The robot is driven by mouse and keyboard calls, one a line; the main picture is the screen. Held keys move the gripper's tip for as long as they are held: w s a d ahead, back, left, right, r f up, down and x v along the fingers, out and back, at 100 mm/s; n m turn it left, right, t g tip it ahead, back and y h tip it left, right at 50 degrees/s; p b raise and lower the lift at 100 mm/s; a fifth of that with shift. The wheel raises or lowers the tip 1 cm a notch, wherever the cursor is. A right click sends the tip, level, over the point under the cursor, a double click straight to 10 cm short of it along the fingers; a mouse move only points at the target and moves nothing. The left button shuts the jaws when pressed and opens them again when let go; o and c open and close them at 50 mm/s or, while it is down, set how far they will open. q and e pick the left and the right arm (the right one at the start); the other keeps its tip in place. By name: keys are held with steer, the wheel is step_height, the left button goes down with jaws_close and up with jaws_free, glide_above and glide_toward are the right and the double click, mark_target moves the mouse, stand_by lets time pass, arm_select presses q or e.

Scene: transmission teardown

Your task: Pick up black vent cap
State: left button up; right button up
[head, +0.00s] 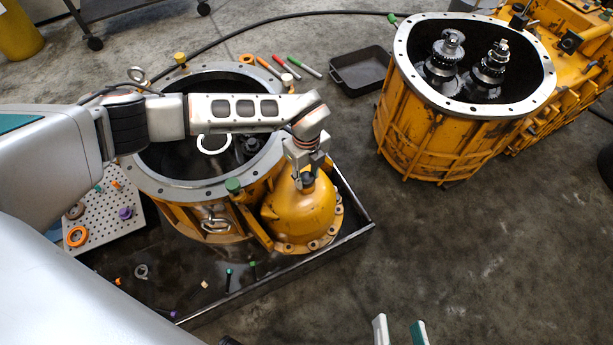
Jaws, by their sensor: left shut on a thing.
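The black vent cap (307,181) is a small dark knob at the top of the orange domed housing (298,213). My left gripper (307,172) reaches in from the left above the dome and is shut on the cap. The fingers partly cover the cap, and I cannot tell whether it is clear of the dome. My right gripper (399,331) shows only as two separated fingertips at the bottom edge. It is open and empty, well away from the cap.
An open orange transmission case (177,213) stands beside the dome in a dark tray (355,236). A pegboard (105,222) with small parts lies left. A second case with gears (388,118) stands upper right, near a black bin (361,72). The floor at lower right is clear.

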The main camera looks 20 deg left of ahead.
mark_target(308, 175)
arm_select(q)
steer(key=shift+w+r, duration=0.1)
steer(key=shift+r, duration=0.35)
steer(key=r+p, duration=0.1)
steer(key=r, duration=0.3)
steer(key=r+p, duration=0.1)
steer(key=r, duration=0.1)
steer(key=shift+w+p, duration=0.3)
steer(key=shift+p, duration=0.05)
step_height(308, 175, up, 13)
steer(key=p, duration=0.5)
steer(key=shift+s, duration=0.45)
arm_select(e)
steer(key=d+f+n+g+h, duration=0.1)
steer(key=d+n+h, duration=0.1)
steer(key=d+n, duration=0.2)
steer(key=shift+s+d+f, duration=0.3)
steer(key=shift+d+f, duration=0.1)
steer(key=shift+d, duration=1.3)
